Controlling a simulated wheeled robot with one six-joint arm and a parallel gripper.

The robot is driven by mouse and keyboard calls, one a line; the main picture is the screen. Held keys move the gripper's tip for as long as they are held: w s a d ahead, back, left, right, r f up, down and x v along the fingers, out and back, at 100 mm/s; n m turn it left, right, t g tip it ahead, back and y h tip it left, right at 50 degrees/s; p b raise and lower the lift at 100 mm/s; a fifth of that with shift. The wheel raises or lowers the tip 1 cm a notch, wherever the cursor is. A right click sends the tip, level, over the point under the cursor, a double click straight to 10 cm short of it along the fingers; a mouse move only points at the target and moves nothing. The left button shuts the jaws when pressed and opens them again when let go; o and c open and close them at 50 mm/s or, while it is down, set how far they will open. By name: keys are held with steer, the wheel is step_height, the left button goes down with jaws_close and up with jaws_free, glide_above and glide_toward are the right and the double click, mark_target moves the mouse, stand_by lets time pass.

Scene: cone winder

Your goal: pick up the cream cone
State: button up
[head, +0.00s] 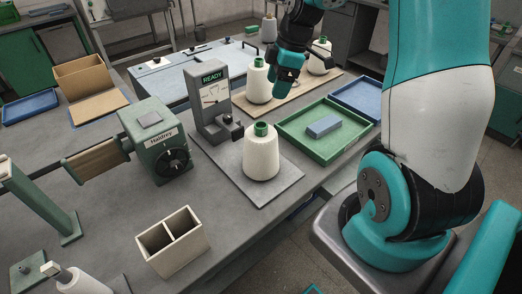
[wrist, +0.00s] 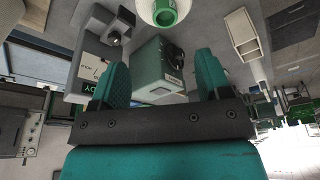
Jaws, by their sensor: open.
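Several cream cones with green tops stand on the bench. One cone (head: 261,155) is upright on a grey plate in front of the READY gauge (head: 211,100). Another cone (head: 259,82) stands on a tan board behind it, and a third (head: 320,58) is at that board's far right. My gripper (head: 285,86) is open, just right of the cone on the board, apart from the front cone. In the wrist view my gripper (wrist: 160,70) has nothing between its spread fingers. A green-topped cone (wrist: 163,14) shows partly at the top edge, beyond the fingertips.
A green tray (head: 290,137) holding a blue block (head: 323,126) lies right of the front cone. A blue tray (head: 357,99) is beyond it. The green winder box (head: 158,143) and a cream divided box (head: 172,243) are left. Bare bench lies between them.

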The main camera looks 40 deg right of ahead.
steer(key=p, duration=0.2)
glide_above(261, 124)
steer(key=d, duration=0.2)
steer(key=f, duration=0.5)
steer(key=s+f, duration=0.1)
steer(key=f, duration=0.1)
steer(key=shift+f, duration=0.15)
steer(key=p+x, duration=0.1)
steer(key=x, duration=0.3)
steer(key=shift+a+f+p, duration=0.25)
steer(key=shift+a+p, duration=0.15)
steer(key=shift+a+f, duration=0.1)
steer(key=shift+f, duration=0.4)
steer(key=c, duration=1)
steer(key=shift+c, duration=0.5)
steer(key=shift+w+r, duration=0.1)
steer(key=shift+r, duration=0.05)
